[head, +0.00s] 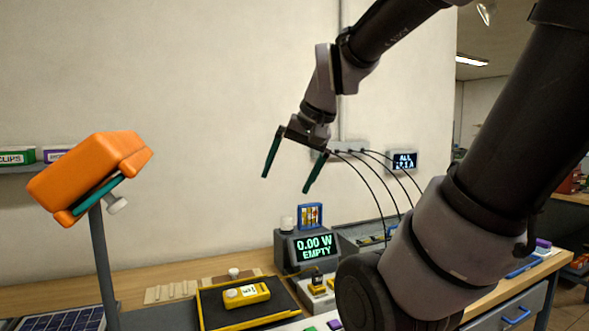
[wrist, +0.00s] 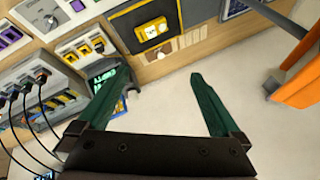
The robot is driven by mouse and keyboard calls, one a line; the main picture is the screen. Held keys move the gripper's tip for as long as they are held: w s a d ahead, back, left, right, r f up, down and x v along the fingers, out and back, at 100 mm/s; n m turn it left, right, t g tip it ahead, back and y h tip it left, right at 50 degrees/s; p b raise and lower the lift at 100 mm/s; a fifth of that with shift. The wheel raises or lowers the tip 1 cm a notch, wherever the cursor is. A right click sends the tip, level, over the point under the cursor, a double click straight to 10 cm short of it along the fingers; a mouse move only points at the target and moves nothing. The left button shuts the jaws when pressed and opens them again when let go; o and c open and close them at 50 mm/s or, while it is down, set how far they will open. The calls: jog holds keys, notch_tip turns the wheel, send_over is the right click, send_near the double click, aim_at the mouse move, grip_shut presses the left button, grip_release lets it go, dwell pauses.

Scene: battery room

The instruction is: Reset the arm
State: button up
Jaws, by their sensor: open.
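My gripper (head: 290,173) is raised high above the workbench, in front of the pale wall. Its two green fingers are spread wide with nothing between them. In the wrist view my gripper (wrist: 160,95) is also open and empty, with the wall and the bench behind it. My arm comes in from the upper right in the head view and bends down to the gripper.
The wooden bench (head: 150,288) holds a black tray (head: 215,308) with a yellow device (head: 246,293). A display box (head: 315,247) reads "0.00 W EMPTY". An orange lamp-like head (head: 85,175) stands on a post at left. Cables hang at right. The space around my gripper is clear.

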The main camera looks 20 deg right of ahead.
jog(key=shift+s+d+r+n+t, duration=0.1)
jog(key=shift+s+r+n+t, duration=0.1)
jog(key=shift+s+r+t, duration=0.3)
jog(key=shift+s+r+n+t, duration=0.2)
jog(key=shift+s+r, duration=0.05)
jog(key=shift+s, duration=0.4)
dwell(1.4)
